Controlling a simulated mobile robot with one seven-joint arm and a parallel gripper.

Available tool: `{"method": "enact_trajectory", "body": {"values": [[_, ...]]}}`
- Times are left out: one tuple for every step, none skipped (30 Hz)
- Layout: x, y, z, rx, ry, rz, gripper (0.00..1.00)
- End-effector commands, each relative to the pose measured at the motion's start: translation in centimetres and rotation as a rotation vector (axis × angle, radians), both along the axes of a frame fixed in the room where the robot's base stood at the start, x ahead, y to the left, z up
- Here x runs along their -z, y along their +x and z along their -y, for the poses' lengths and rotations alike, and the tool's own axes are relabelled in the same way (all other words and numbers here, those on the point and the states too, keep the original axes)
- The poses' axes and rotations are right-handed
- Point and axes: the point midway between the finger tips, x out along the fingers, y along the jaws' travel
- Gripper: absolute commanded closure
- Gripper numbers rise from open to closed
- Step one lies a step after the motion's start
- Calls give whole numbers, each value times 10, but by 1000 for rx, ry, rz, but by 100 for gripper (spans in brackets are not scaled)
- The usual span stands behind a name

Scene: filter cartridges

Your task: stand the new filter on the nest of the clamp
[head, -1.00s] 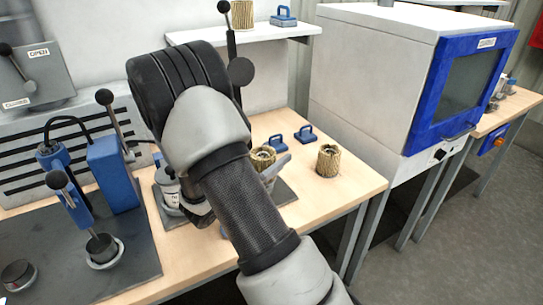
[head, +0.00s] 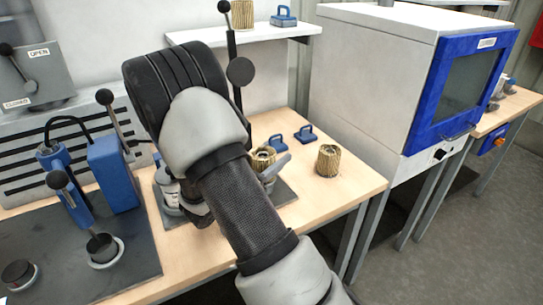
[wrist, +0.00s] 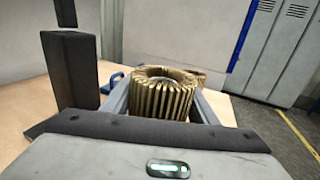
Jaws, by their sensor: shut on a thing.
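The pleated tan filter (wrist: 160,100) stands upright between the two grey fingers of my gripper (wrist: 165,108) in the wrist view. My gripper is shut on it. In the head view its top (head: 262,156) shows just right of my forearm, beside a grey finger. A tall black clamp lever (head: 231,50) with a round black knob rises behind my wrist. A dark upright post (wrist: 75,70) stands left of the filter in the wrist view. The clamp's dark base plate (head: 284,195) shows partly beside my arm. Its nest is hidden, and I cannot tell the filter's height above the plate.
Another pleated filter (head: 328,161) stands on the wooden bench (head: 350,188), right of the held one. Two blue parts (head: 305,134) lie behind it. A dark mat (head: 60,265) with blue levered devices is at left. A white and blue cabinet (head: 375,75) stands at right.

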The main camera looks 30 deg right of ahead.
Motion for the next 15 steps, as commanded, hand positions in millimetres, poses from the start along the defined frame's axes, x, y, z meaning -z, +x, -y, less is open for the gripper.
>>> {"method": "enact_trajectory", "body": {"values": [[0, 0, 0, 0, 0, 0, 72], [1, 0, 0, 0, 0, 0, 72], [1, 0, 0, 0, 0, 0, 72], [2, 0, 0, 0, 0, 0, 72], [2, 0, 0, 0, 0, 0, 72], [3, 0, 0, 0, 0, 0, 72], [3, 0, 0, 0, 0, 0, 72], [4, 0, 0, 0, 0, 0, 72], [4, 0, 0, 0, 0, 0, 72], [5, 0, 0, 0, 0, 0, 72], [5, 0, 0, 0, 0, 0, 72], [6, 0, 0, 0, 0, 0, 72], [6, 0, 0, 0, 0, 0, 72], [7, 0, 0, 0, 0, 0, 72], [7, 0, 0, 0, 0, 0, 72]]}}
